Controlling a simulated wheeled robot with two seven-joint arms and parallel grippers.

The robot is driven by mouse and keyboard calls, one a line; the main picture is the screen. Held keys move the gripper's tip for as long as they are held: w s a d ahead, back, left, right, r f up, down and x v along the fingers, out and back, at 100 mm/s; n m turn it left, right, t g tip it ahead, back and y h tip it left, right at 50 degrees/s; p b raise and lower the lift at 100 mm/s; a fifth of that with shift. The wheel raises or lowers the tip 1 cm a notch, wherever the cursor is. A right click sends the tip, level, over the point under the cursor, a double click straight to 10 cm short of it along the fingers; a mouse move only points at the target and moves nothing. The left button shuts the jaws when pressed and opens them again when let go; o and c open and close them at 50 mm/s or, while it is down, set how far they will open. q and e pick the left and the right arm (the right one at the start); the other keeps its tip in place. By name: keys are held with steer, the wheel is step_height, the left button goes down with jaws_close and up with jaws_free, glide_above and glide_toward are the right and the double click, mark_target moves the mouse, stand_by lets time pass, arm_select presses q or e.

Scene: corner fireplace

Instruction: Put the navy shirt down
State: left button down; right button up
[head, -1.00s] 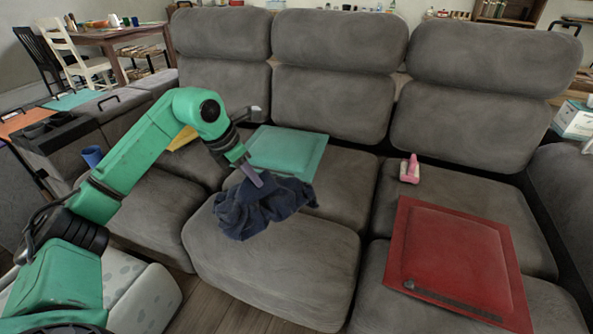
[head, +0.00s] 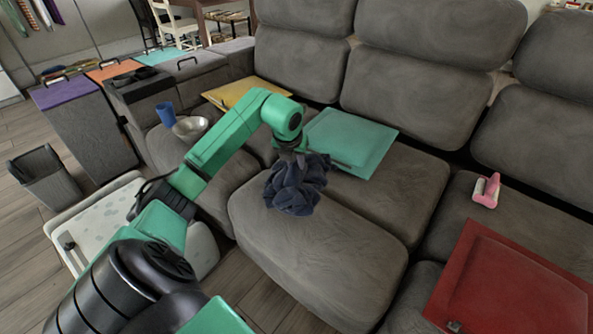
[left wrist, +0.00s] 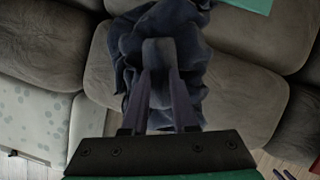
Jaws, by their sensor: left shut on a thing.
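The navy shirt (head: 292,190) is a crumpled dark blue bundle at the left end of the grey sofa's middle front cushion, next to a teal cushion. My left gripper (head: 301,160) points down into it from above and is shut on its cloth. In the left wrist view the shirt (left wrist: 190,45) bunches around the fingertips (left wrist: 158,50). I cannot tell whether the shirt's underside touches the seat. My right gripper is not in view.
The teal cushion (head: 350,142) lies just behind the shirt, and a yellow cushion (head: 240,92) lies further left. A red cushion (head: 505,285) and a pink object (head: 487,190) are on the right. The front seat (head: 320,245) is clear.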

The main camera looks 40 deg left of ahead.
arm_select(q)
step_height(320, 180, down, 4)
steer(key=shift+f+b, duration=0.1)
steer(key=shift+b, duration=0.3)
steer(key=c, duration=0.7)
jaws_free()
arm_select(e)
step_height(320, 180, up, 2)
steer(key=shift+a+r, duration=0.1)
arm_select(q)
steer(key=shift+r, duration=0.2)
steer(key=shift+s+r, duration=0.1)
steer(key=shift+r, duration=0.25)
steer(key=p+v, duration=0.2)
steer(key=v, duration=0.9)
steer(key=shift+s+d, duration=0.1)
steer(key=shift+s, duration=0.05)
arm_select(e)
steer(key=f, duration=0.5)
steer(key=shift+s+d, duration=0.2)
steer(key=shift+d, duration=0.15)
arm_select(q)
steer(key=shift+d, duration=0.1)
